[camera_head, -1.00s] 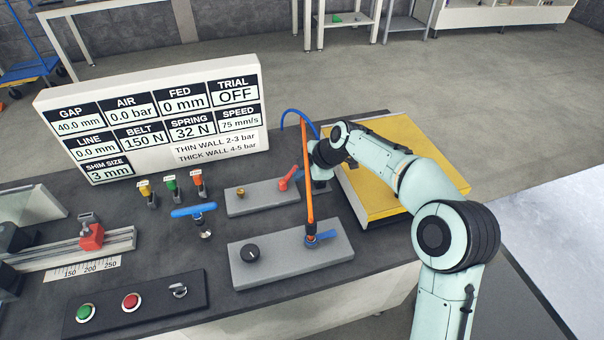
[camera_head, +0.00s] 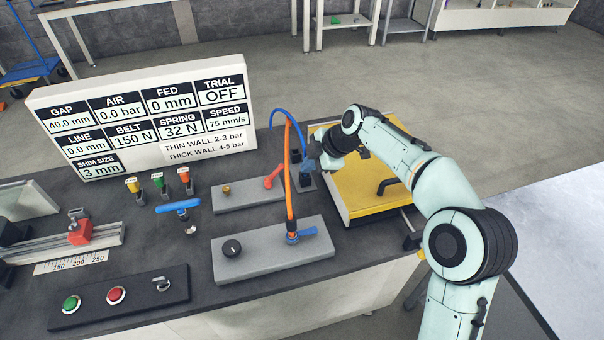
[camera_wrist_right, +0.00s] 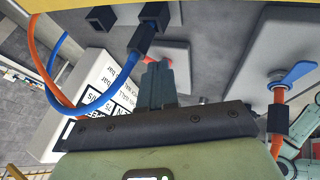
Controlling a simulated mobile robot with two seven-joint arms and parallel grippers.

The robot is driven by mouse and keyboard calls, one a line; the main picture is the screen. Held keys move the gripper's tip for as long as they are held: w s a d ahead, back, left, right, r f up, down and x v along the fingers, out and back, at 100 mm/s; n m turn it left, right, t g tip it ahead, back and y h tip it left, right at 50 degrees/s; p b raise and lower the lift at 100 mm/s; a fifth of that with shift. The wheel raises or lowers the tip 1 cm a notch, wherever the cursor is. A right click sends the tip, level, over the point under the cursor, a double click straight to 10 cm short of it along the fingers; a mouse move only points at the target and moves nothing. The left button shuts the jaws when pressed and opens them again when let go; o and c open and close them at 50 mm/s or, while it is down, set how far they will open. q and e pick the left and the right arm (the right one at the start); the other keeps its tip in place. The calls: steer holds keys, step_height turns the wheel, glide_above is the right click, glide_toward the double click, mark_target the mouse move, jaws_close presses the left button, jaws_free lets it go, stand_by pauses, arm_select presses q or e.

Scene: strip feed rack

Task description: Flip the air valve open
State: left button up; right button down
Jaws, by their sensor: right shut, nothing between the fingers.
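Two levers could be the air valve, and no label tells which: a red lever (camera_head: 274,176) on the back grey plate (camera_head: 234,199), and a blue lever (camera_head: 302,236) on the front grey plate (camera_head: 270,252) with an orange hose at it. My right gripper is shut and empty, to the right of the red lever in the head view. In the right wrist view its fingers (camera_wrist_right: 157,72) partly cover the red lever (camera_wrist_right: 160,59). The blue lever (camera_wrist_right: 293,75) stands clear to the right there. My left gripper is out of view.
The display board (camera_head: 145,115) reads AIR 0.0 bar. A blue hose (camera_head: 284,111) and the orange hose (camera_head: 289,180) arch up close to my right gripper. A yellow-topped box (camera_head: 365,195) lies below my right forearm. A blue T-handle (camera_head: 178,207) stands left of the plates.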

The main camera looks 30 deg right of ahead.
steer(key=r, duration=0.1)
steer(key=d+r, duration=0.1)
steer(key=s+d+r, duration=0.1)
steer(key=r, duration=0.1)
steer(key=shift+d, duration=0.15)
steer(key=s+m+p, duration=0.1)
steer(key=m+p, duration=0.1)
steer(key=m, duration=0.7)
steer(key=s+a+m+t+p, duration=0.1)
steer(key=m+p, duration=0.1)
steer(key=m, duration=0.8)
steer(key=s+f+m+p, duration=0.1)
steer(key=m+p, duration=0.1)
steer(key=m, duration=0.7)
steer(key=shift+s+a+m+t, duration=0.1)
steer(key=shift+a+m+t, duration=0.2)
steer(key=shift+a+m, duration=0.1)
